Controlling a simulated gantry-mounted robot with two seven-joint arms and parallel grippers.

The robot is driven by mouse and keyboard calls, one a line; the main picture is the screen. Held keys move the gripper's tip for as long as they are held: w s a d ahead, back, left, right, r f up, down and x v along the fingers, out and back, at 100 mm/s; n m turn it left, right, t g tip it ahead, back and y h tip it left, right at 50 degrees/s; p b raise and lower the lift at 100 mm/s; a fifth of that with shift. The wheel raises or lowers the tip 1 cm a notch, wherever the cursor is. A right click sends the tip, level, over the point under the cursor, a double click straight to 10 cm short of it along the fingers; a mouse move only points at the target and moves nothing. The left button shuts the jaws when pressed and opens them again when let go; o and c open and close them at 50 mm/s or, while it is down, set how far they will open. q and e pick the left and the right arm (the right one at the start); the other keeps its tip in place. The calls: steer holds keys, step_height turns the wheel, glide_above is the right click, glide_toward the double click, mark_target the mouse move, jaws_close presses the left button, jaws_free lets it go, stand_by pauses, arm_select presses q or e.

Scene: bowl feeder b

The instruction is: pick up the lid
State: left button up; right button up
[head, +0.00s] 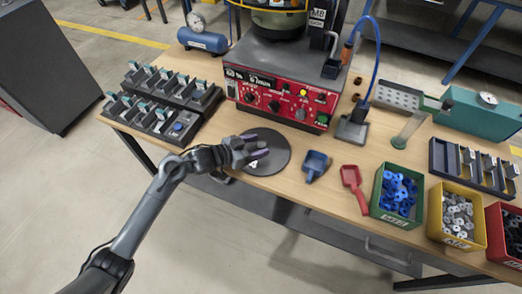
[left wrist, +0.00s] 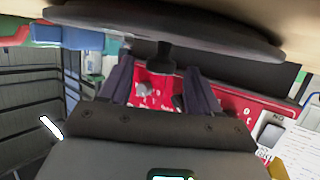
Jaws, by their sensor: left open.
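The lid (head: 275,163) is a dark grey round disc lying flat on the wooden workbench, near the front edge and in front of the red control panel. In the left wrist view the lid (left wrist: 230,38) spans the top, with a short dark knob (left wrist: 162,57) on its face. My left gripper (head: 254,149) is over the lid and hides part of it and its knob in the head view. Its two fingers are apart, and the knob appears between their tips in the left wrist view; contact cannot be told. My right gripper is not in view.
The feeder's red control panel (head: 275,101) stands close behind the lid. A black compartment rack (head: 155,113) is at left. A blue scoop (head: 315,164), a red scoop (head: 352,183) and a green bin (head: 378,211) of blue parts lie to the right.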

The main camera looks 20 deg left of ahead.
arm_select(q)
jaws_close()
steer(key=shift+r, duration=0.15)
